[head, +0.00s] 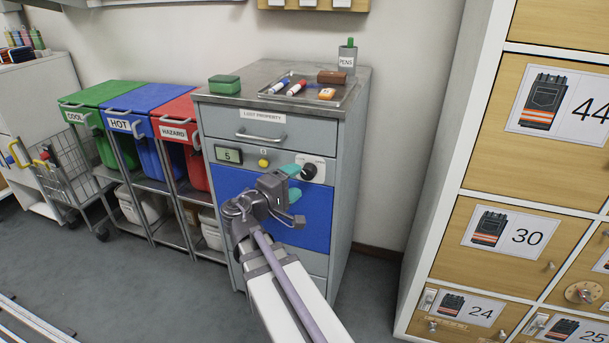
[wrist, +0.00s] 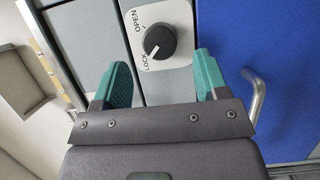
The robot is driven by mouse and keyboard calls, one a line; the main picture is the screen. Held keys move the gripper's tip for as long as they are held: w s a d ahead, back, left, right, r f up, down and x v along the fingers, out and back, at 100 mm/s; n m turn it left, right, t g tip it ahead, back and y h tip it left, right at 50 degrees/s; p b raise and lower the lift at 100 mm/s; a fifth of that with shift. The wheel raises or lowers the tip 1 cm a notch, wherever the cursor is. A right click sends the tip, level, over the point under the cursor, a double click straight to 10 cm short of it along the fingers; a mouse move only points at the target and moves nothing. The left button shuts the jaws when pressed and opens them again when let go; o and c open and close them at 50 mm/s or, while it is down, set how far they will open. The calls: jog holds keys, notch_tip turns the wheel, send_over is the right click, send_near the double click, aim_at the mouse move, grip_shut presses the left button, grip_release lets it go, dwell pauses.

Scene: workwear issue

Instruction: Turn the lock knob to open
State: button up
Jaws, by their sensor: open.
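The lock knob (head: 309,171) is a round black dial on a white plate on the grey cabinet, right of the yellow button. In the wrist view the knob (wrist: 160,42) shows its white mark pointing toward the word LOCK; OPEN is printed at the plate's upper left. My gripper (head: 293,182) has teal fingers and is in front of the cabinet by the knob. In the wrist view my gripper (wrist: 162,61) is open and empty, with the knob ahead of the gap between the fingertips. The fingers do not appear to touch it.
A blue door (head: 310,215) with a bar handle lies below the knob. A LOST PROPERTY drawer (head: 280,132) is above it. A green display (head: 229,155) reading 5 sits left of the yellow button (head: 263,163). A tray (head: 330,92) of small items is on top.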

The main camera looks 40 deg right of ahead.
aim_at(305, 174)
jog(key=d, duration=0.4)
jog(key=shift+w+d, duration=0.15)
jog(key=shift+w, duration=0.1)
jog(key=c, duration=0.9)
